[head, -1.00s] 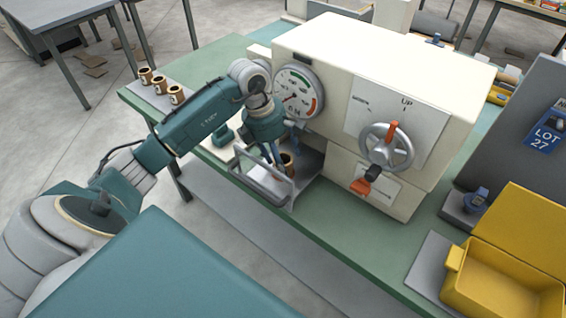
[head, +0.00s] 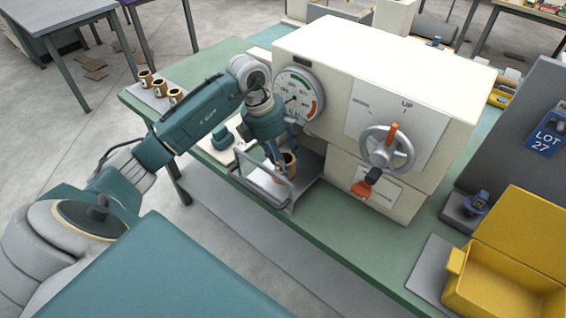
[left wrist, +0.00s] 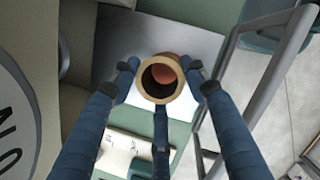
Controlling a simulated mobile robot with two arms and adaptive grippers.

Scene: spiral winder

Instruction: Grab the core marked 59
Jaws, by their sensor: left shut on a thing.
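A brown core with a pale rim and a hollow middle is in the left wrist view (left wrist: 161,81), seen end-on. Its marking cannot be read. It also shows in the head view (head: 291,158), at the metal tray (head: 308,172) in front of the cream machine. My left gripper (head: 283,162) is shut on this core. In the left wrist view the blue fingers (left wrist: 162,85) stand around it, with dark tips at its left and right sides. Whether the core's lower end touches the tray is hidden. My right gripper is not in view.
The cream machine (head: 385,70) with its dial (head: 296,95) and handwheel (head: 387,147) stands close on the right. A grey guard frame (head: 243,170) is beside the tray. Several cores (head: 160,87) stand at the bench's far left. A yellow bin (head: 500,270) is at right.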

